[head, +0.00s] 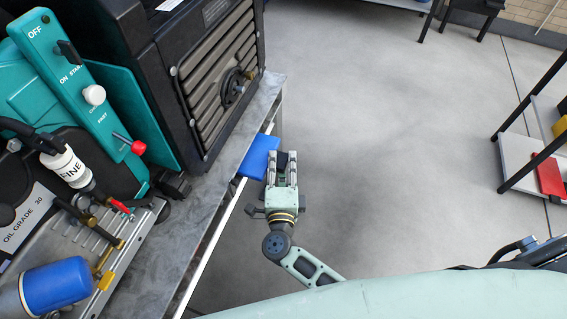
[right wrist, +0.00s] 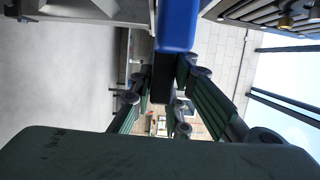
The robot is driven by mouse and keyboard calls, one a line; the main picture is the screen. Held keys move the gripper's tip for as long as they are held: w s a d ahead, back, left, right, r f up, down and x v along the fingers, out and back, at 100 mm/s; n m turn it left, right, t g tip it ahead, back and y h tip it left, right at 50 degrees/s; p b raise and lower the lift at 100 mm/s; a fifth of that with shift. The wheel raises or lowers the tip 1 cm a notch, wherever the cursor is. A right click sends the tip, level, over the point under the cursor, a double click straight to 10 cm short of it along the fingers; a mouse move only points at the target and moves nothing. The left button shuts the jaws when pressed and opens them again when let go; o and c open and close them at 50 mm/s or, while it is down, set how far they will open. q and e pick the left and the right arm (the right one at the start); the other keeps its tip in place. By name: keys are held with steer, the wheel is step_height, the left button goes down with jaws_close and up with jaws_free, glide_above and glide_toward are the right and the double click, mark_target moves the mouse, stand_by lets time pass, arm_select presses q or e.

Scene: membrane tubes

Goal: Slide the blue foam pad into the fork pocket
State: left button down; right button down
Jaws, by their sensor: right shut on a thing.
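The blue foam pad (head: 259,156) is beside the bench's right edge in the head view, its left end close to the white rail along that edge. My right gripper (head: 282,158) is shut on a dark block at the pad's right end. In the right wrist view, the blue pad (right wrist: 176,25) extends upward from the dark block (right wrist: 162,80), which sits between the fingers. I cannot make out the fork pocket in either view. I cannot tell whether the pad touches the rail. My left gripper is not in view.
The grey bench (head: 222,165) carries a black machine with a ribbed panel (head: 222,80), a teal control box (head: 75,80) and a blue cylinder (head: 57,285). Open grey floor (head: 400,130) lies right of my gripper. A dark-framed shelf (head: 520,165) stands at the far right.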

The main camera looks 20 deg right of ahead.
steer(key=shift+w+a, duration=0.15)
steer(key=c, duration=1.6)
jaws_free()
steer(key=shift+s+a+f, duration=0.1)
steer(key=shift+s, duration=0.35)
steer(key=v, duration=1.1)
steer(key=shift+s, duration=0.1)
